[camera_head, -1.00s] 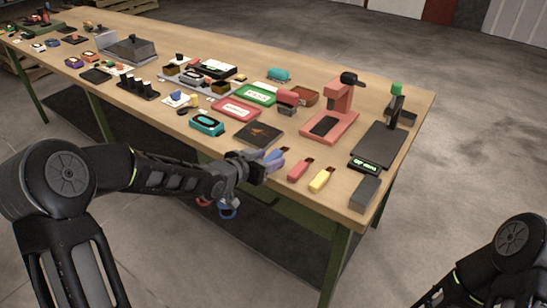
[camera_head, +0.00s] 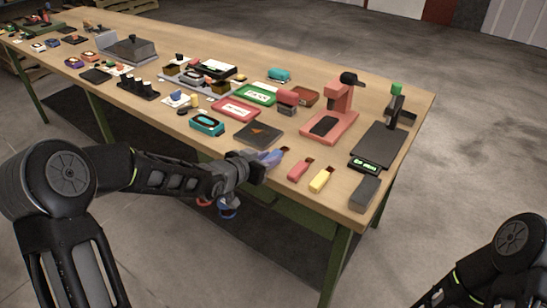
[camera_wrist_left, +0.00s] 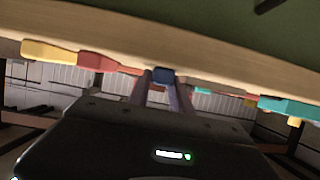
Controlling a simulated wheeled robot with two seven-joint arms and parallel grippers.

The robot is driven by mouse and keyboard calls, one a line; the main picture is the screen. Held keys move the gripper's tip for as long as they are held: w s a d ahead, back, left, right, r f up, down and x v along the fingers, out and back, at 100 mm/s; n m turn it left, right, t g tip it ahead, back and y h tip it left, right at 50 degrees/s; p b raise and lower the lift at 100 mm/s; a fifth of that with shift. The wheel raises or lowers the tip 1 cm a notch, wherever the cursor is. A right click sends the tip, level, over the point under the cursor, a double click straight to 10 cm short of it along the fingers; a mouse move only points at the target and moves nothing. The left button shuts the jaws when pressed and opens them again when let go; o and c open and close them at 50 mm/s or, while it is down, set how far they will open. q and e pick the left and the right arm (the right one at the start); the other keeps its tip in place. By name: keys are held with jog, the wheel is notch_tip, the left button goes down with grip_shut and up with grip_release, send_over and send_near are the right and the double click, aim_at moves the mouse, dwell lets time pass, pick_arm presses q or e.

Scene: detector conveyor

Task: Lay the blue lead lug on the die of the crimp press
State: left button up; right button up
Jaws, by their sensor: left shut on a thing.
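The blue lead lug (camera_head: 274,157) is at the table's front edge, with my left gripper (camera_head: 266,162) shut on it. The wrist view shows its blue end (camera_wrist_left: 163,75) between my two fingers (camera_wrist_left: 163,92); the fingers hide part of it. I cannot tell whether it still touches the table. A salmon-red press (camera_head: 340,100) with a black handle, which looks like the crimp press, stands farther back to the right. A dark pad (camera_head: 323,125) on its base looks like the die and appears bare. My right gripper is out of view.
A red lug (camera_head: 299,170) and a yellow lug (camera_head: 320,180) lie just right of my left gripper. A dark square tray (camera_head: 258,135) is behind it and a teal device (camera_head: 206,124) to its left. A grey block (camera_head: 365,193) sits at the right front corner.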

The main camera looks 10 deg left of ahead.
pick_arm(q)
grip_shut()
jog(key=shift+r, duration=0.1)
notch_tip(320, 180, up, 10)
jog(key=p, duration=0.2)
dwell(0.4)
jog(key=shift+a+p, duration=0.15)
jog(key=shift+p, duration=0.15)
